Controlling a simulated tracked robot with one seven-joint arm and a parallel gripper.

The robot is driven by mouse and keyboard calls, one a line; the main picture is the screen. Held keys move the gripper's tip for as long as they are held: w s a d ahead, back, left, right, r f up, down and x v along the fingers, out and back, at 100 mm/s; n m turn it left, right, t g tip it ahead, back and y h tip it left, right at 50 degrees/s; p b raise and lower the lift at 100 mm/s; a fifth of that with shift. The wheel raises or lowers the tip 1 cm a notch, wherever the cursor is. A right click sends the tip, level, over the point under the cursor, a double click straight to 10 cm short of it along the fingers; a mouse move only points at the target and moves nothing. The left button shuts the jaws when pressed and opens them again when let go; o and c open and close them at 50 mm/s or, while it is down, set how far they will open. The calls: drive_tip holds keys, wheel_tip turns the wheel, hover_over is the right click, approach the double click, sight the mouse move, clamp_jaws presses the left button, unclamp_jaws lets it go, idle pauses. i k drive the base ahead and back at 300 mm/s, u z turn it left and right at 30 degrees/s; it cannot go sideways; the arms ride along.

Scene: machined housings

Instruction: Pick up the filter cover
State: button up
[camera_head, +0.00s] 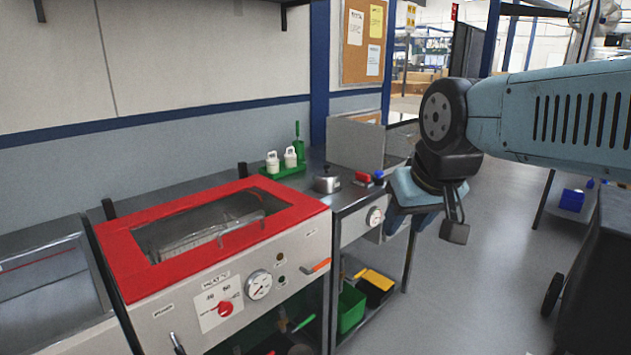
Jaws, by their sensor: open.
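A small round silver lidded piece with a dark knob (327,181) stands on the grey worktop, right of the red-framed machine. It may be the filter cover, but I cannot tell for certain at this size. My gripper (412,221) hangs from the light blue arm at the right, pointing down. It is open and I see nothing between its fingers. It is apart from the silver piece, to its right and in front of the worktop's right end.
A green tray (283,173) with white bottles stands behind. A green bin (350,309) sits below.

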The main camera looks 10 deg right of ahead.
sight(326, 180)
drive_tip(key=z, duration=0.35)
drive_tip(key=i, duration=1)
drive_tip(key=u, duration=0.35)
